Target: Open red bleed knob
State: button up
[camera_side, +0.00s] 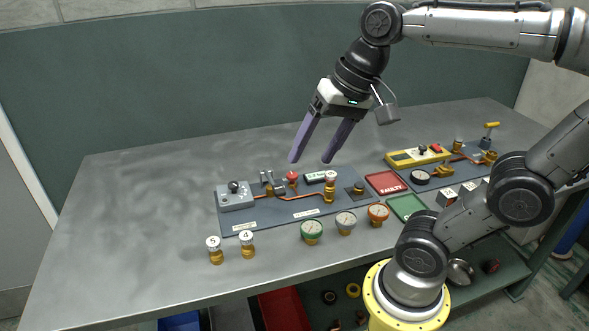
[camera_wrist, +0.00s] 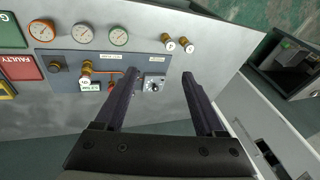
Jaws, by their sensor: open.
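The red bleed knob (camera_side: 292,176) stands near the back edge of the dark mounting plate (camera_side: 270,213), by a copper pipe. In the wrist view, a small red spot that looks like the knob (camera_wrist: 122,63) shows just left of a finger. My gripper (camera_side: 311,158) is open and empty, its fingers pointing down above the back of the plate. In the wrist view, my gripper (camera_wrist: 160,75) spreads its two fingers wide, with nothing between the tips. I see no contact with the knob, whose setting is too small to read.
A grey box with a black knob (camera_side: 235,196) stands left on the plate, and a brass fitting (camera_side: 329,188) right. Green (camera_side: 311,231), white (camera_side: 346,222) and orange (camera_side: 378,214) gauges line the front. Two numbered brass cylinders (camera_side: 247,244) stand front left. A red tray (camera_side: 386,183) lies right.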

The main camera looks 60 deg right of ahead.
jog(key=w+d+r+m+g, duration=0.1)
jog(key=w+d+r+m, duration=0.1)
jog(key=w+d+m, duration=0.5)
jog(key=m+g+y, duration=0.1)
jog(key=m+y, duration=0.2)
jog(key=m, duration=0.3)
send_over(293, 174)
notch_tip(293, 174, down, 8)
jog(key=f, duration=0.1)
jog(key=s+d+f+m, duration=0.2)
jog(key=d+f, duration=0.2)
jog(key=d, duration=0.1)
jog(key=shift+g, duration=0.4)
jog(key=x, duration=1.3)
jog(key=shift+f, duration=0.35)
jog(key=shift+c, duration=0.4)
grip_shut()
